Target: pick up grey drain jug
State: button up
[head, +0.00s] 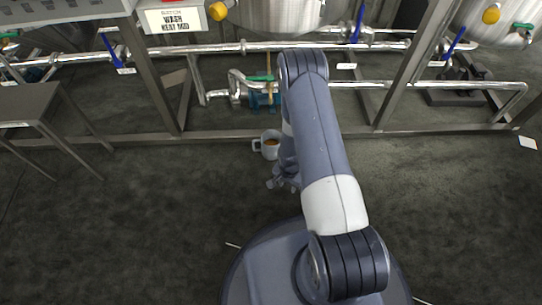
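A small light grey jug (270,150) with brown liquid inside stands upright on the dark floor, just in front of the low steel rail of the tank frame. Its handle points left, and its right edge is close to or partly behind my arm. My gripper (275,182) is low, just nearer to me than the jug and apparently apart from it. The gripper is small and partly covered by my arm, so its opening is unclear.
The steel frame's low rail (225,134) runs behind the jug, with pipes, a teal pump (264,101) and blue-handled valves beyond. A grey metal table (28,103) stands at the left. The floor (150,220) left and right of my base is clear.

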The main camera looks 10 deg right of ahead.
aim_at(270, 140)
jog(key=k+u, duration=0.25)
jog(key=u, duration=0.15)
jog(key=k+j+u, duration=0.1)
jog(key=u, duration=0.3)
jog(key=i+l+u, duration=0.25)
jog(key=l, duration=0.15)
jog(key=l+u, duration=0.2)
jog(key=l, duration=0.2)
jog(key=i+l+u, duration=0.25)
jog(key=l, duration=0.15)
jog(key=i+l, duration=0.1)
jog(key=l, duration=0.35)
jog(key=i+l, duration=0.1)
jog(key=l, duration=0.35)
jog(key=i+l, duration=0.1)
jog(key=l, duration=0.35)
